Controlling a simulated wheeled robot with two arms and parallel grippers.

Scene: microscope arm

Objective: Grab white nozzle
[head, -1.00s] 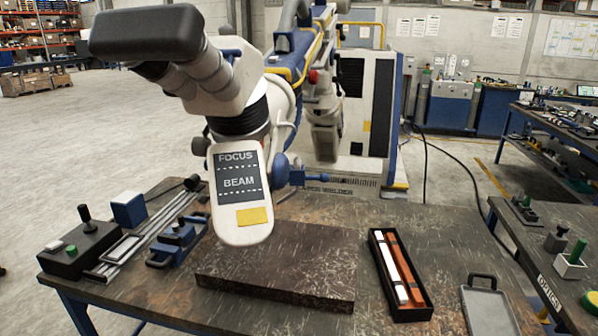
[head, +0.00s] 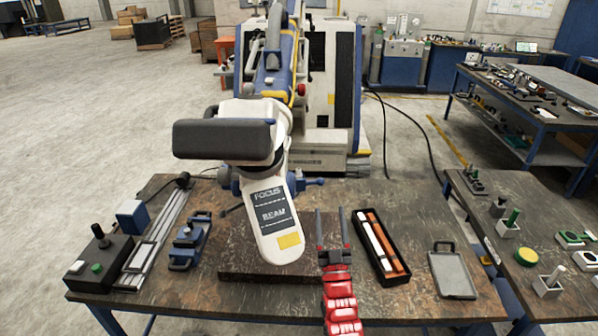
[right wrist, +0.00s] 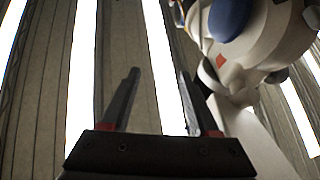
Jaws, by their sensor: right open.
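The white nozzle (head: 272,222), the long rounded piece marked FOCUS and BEAM with a yellow patch, hangs tilted from the microscope head over the table in the head view. My right gripper (head: 329,212) is open and empty just right of the nozzle, its fingers pointing away from me. A gap shows between them. In the right wrist view the open fingers (right wrist: 158,75) point up towards ceiling lights, and white microscope parts (right wrist: 262,45) show at the upper right. My left gripper is out of view.
A dark stone slab (head: 240,262) lies below the nozzle. Right of my gripper are a black box (head: 401,279) with white and orange bars and a grey tray (head: 452,275). A blue clamp (head: 188,240) and a control box (head: 95,268) stand at the left.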

